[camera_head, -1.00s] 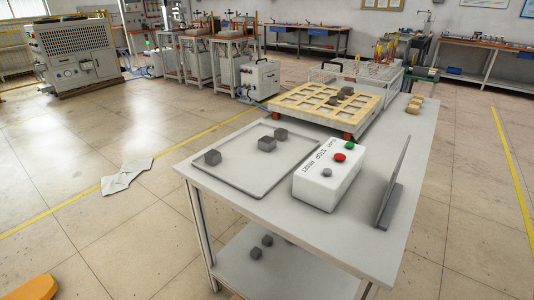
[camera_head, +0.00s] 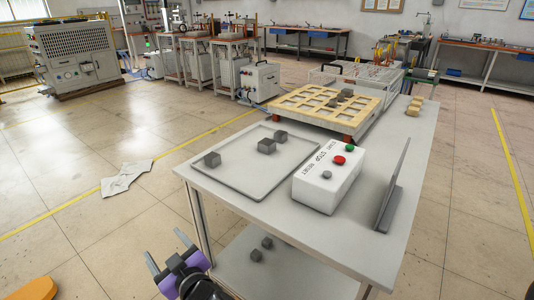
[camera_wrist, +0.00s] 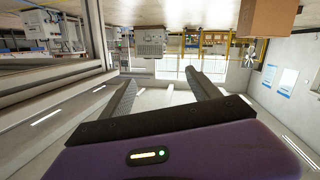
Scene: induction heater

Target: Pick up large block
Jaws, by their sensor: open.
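Several dark grey blocks are in the head view. Three sit on the flat grey tray on the table: one at the tray's left (camera_head: 212,159), a wider one near its middle (camera_head: 267,146), which looks the largest, and a smaller one just behind it (camera_head: 281,136). My gripper (camera_head: 161,241) is at the bottom of the head view, in front of and left of the table, well apart from the blocks. Its two fingers are spread and empty. The wrist view also shows the open gripper (camera_wrist: 160,78), with no block in sight.
The grey tray (camera_head: 246,191) lies on the table (camera_head: 240,217). A white button box (camera_head: 320,190), an upright grey panel (camera_head: 392,185) and a wooden grid frame (camera_head: 300,114) stand on it too. Small blocks (camera_head: 256,255) lie on the lower shelf. Floor left of the table is mostly open.

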